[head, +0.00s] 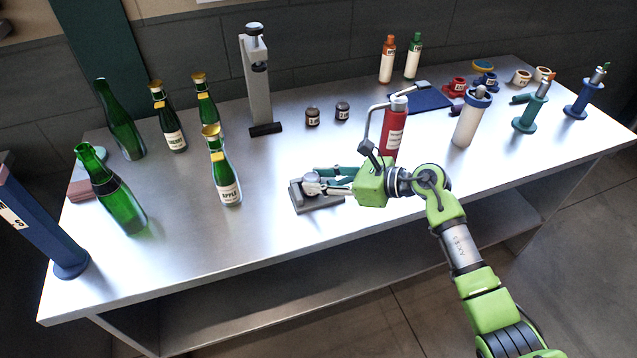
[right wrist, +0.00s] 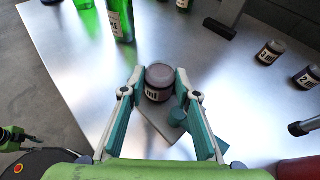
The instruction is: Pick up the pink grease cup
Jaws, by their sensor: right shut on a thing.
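My right gripper (right wrist: 160,88) is shut on a small round cup (right wrist: 160,77) with a greyish-pink lid and a pale label with dark print. One finger presses on each side of it. In the head view the right gripper (head: 322,182) is over a grey stand, and the cup (head: 311,180) shows small and pale. The cup is upright over or on the stand; I cannot tell if it touches. A green part with dark prongs at the left edge of the right wrist view looks like my left gripper (right wrist: 22,137); its jaws are unclear.
Green bottles (head: 224,180) stand to the left. A red cylinder (head: 393,140) stands close to the right gripper. Two dark jars (head: 312,117) (head: 342,110) stand behind. The steel table's front middle is clear.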

